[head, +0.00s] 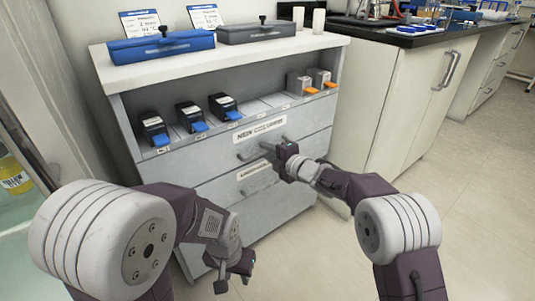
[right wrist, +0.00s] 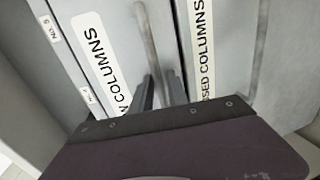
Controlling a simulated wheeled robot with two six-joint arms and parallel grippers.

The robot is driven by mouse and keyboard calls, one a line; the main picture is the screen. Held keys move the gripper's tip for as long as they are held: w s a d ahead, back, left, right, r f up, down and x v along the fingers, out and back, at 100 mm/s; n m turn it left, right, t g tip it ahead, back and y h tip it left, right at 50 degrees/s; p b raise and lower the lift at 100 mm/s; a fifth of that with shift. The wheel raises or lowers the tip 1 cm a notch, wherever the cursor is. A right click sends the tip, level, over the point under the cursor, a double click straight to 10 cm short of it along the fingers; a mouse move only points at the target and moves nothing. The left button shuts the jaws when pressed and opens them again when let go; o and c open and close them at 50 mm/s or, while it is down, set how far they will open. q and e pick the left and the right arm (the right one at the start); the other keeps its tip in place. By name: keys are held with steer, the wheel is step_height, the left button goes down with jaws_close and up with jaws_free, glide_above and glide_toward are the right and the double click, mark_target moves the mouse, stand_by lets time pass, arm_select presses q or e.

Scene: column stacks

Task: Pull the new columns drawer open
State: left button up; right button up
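The new columns drawer (head: 232,156) is the upper drawer of the grey cabinet and looks closed, its front flush with the cabinet. Its label (head: 260,129) reads NEW COLUMNS; in the right wrist view the label (right wrist: 92,52) is partly hidden. My right gripper (head: 275,154) is at the drawer's bar handle (head: 246,154). My left gripper (head: 234,278) hangs low in front of the cabinet, open and empty, apart from the drawers.
The used columns drawer (right wrist: 222,45) lies just below, with its own handle (right wrist: 261,45). Several column boxes stand on the open shelf (head: 255,106) above. Blue (head: 160,47) and grey (head: 255,32) cases sit on top. A bench cabinet (head: 405,105) stands right; the floor (head: 475,190) there is clear.

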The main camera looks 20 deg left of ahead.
jaws_close()
stand_by(1.4)
